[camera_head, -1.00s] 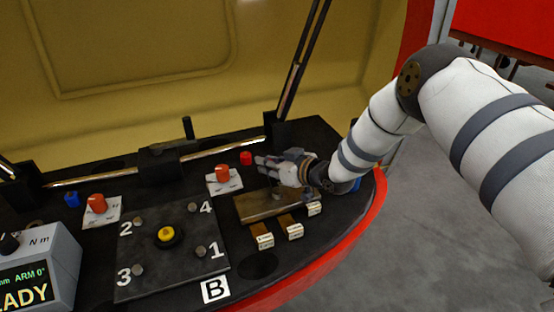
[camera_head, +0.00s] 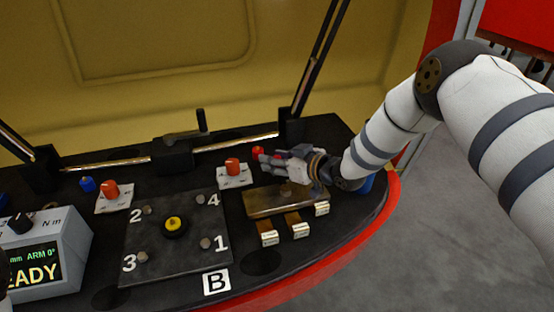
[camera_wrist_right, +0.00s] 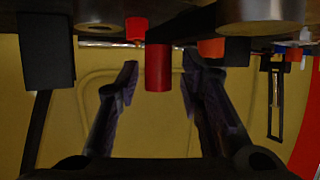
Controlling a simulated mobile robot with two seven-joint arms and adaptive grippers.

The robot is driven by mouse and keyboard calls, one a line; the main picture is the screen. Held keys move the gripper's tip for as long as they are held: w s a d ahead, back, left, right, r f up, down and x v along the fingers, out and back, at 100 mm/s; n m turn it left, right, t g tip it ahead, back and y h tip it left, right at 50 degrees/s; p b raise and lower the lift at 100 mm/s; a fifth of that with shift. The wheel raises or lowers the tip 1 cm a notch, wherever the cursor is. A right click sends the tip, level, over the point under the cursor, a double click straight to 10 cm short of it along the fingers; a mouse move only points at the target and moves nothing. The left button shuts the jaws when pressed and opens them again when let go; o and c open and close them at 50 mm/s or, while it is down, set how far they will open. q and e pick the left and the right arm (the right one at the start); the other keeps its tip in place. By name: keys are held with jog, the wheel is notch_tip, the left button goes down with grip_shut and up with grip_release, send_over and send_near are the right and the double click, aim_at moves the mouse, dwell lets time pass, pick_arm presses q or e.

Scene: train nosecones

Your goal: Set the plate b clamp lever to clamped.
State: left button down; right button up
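Plate B (camera_head: 165,262) lies flat on the dark console, with numbered bolts, a yellow-centred knob (camera_head: 175,224) and a white B label (camera_head: 217,281). I cannot tell for sure which part is its clamp lever. A black upright handle (camera_head: 201,120) stands on a block on the rail behind the plate. A small red cylinder (camera_head: 257,152) stands back right of the plate. My right gripper (camera_head: 268,159) is at the red cylinder. In the right wrist view its fingers are open, with the red cylinder (camera_wrist_right: 158,68) between them in the picture; contact does not show. My left gripper is out of view.
Orange-red knobs (camera_head: 232,166) (camera_head: 111,190) on white cards and a blue cap (camera_head: 87,184) sit behind the plate. A torque display box (camera_head: 50,246) stands at left.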

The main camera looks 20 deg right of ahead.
jog(key=v, duration=1.2)
jog(key=shift+r, duration=0.1)
